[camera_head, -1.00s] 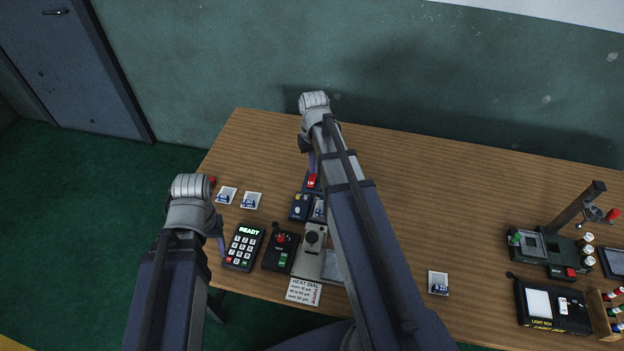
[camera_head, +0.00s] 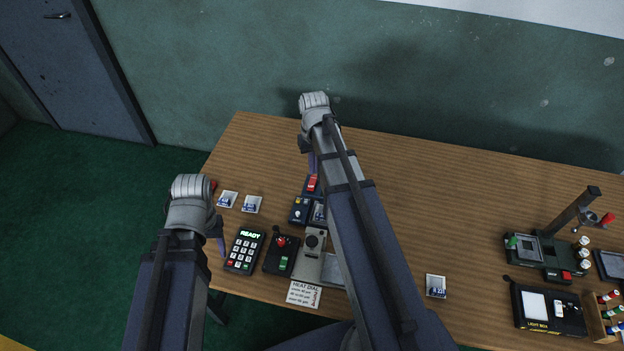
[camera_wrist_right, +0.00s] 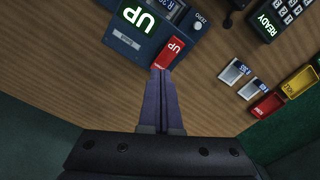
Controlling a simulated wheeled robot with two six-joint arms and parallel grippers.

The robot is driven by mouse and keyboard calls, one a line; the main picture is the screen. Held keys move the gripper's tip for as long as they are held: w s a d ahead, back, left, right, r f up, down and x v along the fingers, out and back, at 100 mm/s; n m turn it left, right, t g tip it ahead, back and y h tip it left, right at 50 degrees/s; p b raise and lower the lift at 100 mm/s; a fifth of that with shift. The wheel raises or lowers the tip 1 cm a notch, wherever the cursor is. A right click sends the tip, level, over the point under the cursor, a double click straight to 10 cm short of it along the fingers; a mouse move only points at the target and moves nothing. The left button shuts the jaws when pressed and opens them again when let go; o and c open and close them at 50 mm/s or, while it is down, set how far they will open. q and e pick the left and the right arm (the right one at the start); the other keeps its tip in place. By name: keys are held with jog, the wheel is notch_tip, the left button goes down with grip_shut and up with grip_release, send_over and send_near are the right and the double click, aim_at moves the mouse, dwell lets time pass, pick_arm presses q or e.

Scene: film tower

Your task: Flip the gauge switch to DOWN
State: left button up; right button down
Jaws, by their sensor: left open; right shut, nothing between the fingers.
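The gauge is a dark blue box with a lit green "UP" display (camera_wrist_right: 146,17) in the right wrist view. Its red switch, marked "UP" (camera_wrist_right: 171,52), sits at the box's edge; the switch also shows in the head view (camera_head: 312,184). My right gripper (camera_wrist_right: 162,72) is shut and empty, its fingertips right at the near end of the red switch; I cannot tell if they touch. In the head view my right arm covers part of the gauge. My left gripper (camera_head: 222,250) hangs left of the black keypad (camera_head: 244,250), its fingers mostly hidden by the wrist.
A black box with a red knob (camera_head: 281,254) and a grey device (camera_head: 310,255) stand right of the keypad. Small photo cards (camera_head: 252,204) lie left of the gauge. An enlarger-like stand (camera_head: 570,215) and light box (camera_head: 548,309) are far right. The table's middle right is mostly clear.

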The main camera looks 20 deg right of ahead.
aim_at(313, 178)
notch_tip(313, 178, up, 4)
jog(key=p, duration=0.4)
jog(key=shift+r, duration=0.25)
jog(key=s+a+n, duration=0.2)
jog(key=s+a, duration=0.5)
jog(key=a, duration=0.4)
jog(key=s+a+n+h, duration=0.1)
jog(key=s+a+n, duration=0.2)
jog(key=s+a, duration=0.4)
jog(key=a, duration=0.3)
jog(key=shift+s+a, duration=0.3)
jog(key=shift+a, duration=0.1)
